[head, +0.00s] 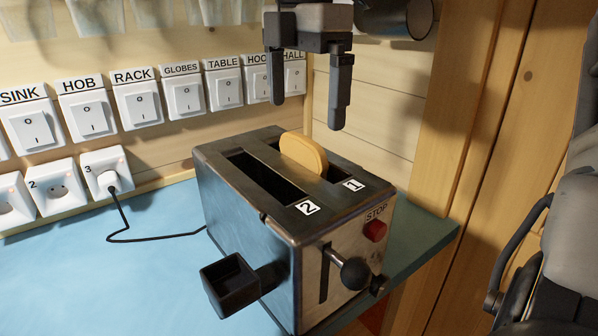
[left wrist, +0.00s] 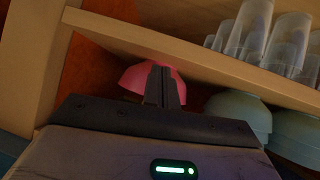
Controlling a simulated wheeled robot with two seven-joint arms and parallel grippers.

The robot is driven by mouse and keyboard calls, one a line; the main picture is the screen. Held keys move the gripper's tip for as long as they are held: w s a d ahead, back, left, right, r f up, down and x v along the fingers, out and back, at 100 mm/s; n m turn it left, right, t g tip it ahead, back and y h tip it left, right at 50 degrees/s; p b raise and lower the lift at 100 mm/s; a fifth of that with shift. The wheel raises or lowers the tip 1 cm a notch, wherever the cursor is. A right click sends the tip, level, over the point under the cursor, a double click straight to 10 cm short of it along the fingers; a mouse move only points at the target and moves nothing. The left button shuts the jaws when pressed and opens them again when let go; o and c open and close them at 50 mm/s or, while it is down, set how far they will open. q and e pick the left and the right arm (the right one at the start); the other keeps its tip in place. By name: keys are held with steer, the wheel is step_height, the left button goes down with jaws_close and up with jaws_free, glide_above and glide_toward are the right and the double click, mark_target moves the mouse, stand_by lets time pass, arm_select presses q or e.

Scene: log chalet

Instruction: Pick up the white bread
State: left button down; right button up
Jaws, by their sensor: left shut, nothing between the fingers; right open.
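The white bread (head: 303,152) is a pale golden slice that stands upright in slot 1 of the toaster (head: 225,215), with its top showing above the slot. Its lower part is hidden in the slot. Slot 2 looks empty. My right gripper (head: 308,115) is open above the toaster, fingers pointing down, with a gap between its fingertips and the bread. My left gripper (left wrist: 165,85) shows in the left wrist view, shut and empty, in front of a pink bowl under a shelf; it is not in the head view.
A lever (head: 352,273) and a red stop button (head: 375,231) are on the toaster's front. A black cord runs from a wall socket (head: 107,171). Labelled switches line the wall. The blue counter (head: 140,270) is clear at left. A shelf (left wrist: 190,55) holds glasses.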

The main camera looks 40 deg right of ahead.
mark_target(302, 157)
steer(key=f, duration=0.9)
steer(key=shift+w+d+f, duration=0.1)
steer(key=shift+w+d, duration=0.05)
steer(key=shift+w, duration=0.05)
steer(key=c, duration=0.4)
